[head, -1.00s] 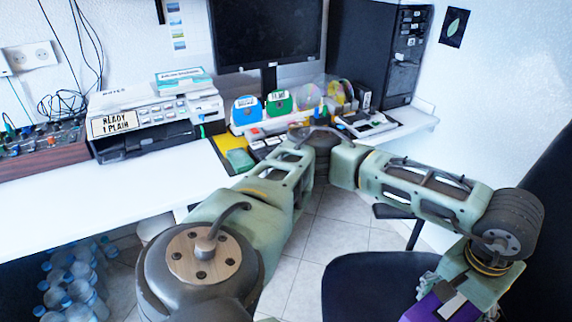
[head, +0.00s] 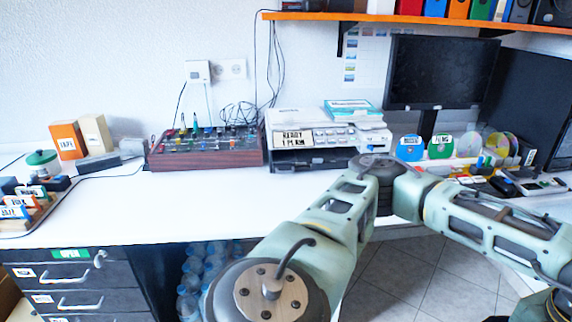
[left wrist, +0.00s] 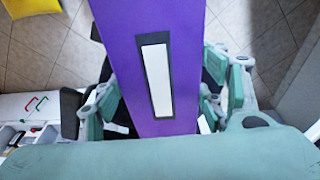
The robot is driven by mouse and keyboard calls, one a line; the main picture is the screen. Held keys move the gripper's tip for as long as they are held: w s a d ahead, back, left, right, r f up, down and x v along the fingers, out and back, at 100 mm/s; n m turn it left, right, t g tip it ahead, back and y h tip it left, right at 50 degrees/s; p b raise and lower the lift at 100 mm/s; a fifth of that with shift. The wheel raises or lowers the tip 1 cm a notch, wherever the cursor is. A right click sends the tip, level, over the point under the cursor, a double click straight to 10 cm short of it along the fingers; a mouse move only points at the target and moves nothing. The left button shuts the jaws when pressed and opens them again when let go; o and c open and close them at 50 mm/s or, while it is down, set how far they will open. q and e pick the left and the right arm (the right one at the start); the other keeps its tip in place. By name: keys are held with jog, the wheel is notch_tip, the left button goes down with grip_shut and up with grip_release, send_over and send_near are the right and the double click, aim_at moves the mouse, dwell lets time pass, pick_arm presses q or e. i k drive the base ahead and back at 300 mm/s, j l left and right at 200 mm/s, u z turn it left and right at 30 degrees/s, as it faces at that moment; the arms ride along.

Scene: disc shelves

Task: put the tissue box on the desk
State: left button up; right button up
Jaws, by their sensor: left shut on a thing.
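The tissue box (left wrist: 185,105) is purple, with a white slot framed in dark grey, and fills the middle of the left wrist view. My left gripper (left wrist: 162,98) is shut on it, with green and grey fingers on both sides. The box is held over the tiled floor, clear of the desk. In the head view the box and left gripper are out of frame past the lower right. The desk (head: 190,205) is the long white top along the wall, with a wide bare stretch at its front middle. My right gripper is not in view.
A brown mixer (head: 205,152), a printer (head: 315,140), a monitor (head: 440,72) and upright discs stand along the desk's back. Small boxes (head: 68,140) and a disc rack (head: 25,205) are at left. An orange shelf (head: 400,18) hangs above. Drawers (head: 75,285) are below.

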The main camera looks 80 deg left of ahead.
aim_at(303, 201)
jog(key=k+j+u, duration=0.25)
jog(key=k+j, duration=0.3)
jog(key=k, duration=0.2)
jog(key=j+u, duration=0.15)
jog(key=j, duration=0.4)
jog(key=i+j+u, duration=0.15)
jog(key=j, duration=0.45)
